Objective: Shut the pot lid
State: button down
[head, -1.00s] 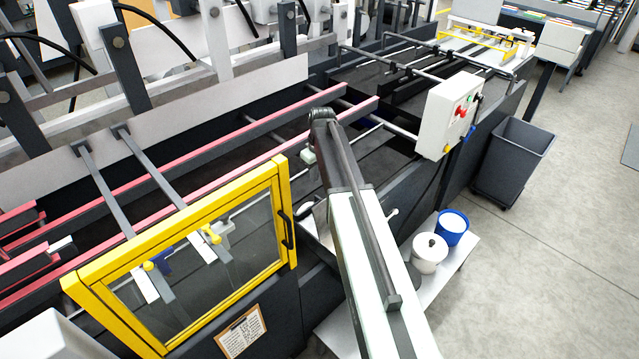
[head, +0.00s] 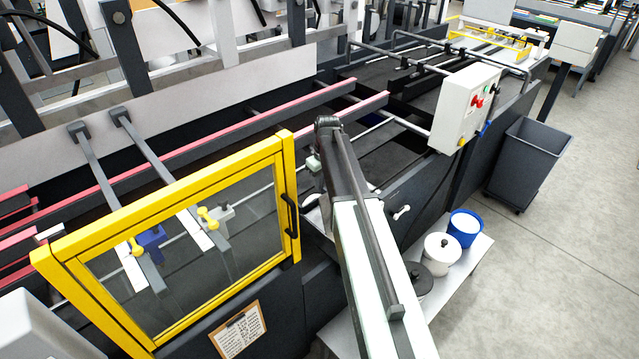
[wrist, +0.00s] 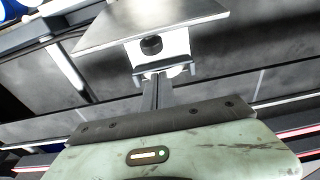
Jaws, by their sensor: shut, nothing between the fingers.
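My gripper (wrist: 160,80) shows in the wrist view with its fingers together and empty. Just past the fingers is a white block with a round black knob (wrist: 151,45), below a pale flat plate (wrist: 150,20); I cannot tell whether they touch it. In the head view my arm hides the gripper. A white pot (head: 441,256) stands on a low shelf at the right of my arm, its white, black-knobbed lid (head: 443,243) seated on top. A dark round lid (head: 421,277) is beside it, partly covered by my arm. Which pot is meant is unclear.
A blue tub (head: 464,228) stands beside the white pot on the pale shelf (head: 470,262). A yellow-framed guard (head: 165,206) is left of my arm. A white control box (head: 465,105) and a dark bin (head: 527,160) are at right.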

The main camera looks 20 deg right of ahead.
jog(key=s, duration=0.1)
jog(key=s+d+r, duration=0.1)
jog(key=shift+s+r, duration=0.1)
jog(key=shift+s, duration=0.3)
jog(key=shift+s, duration=0.1)
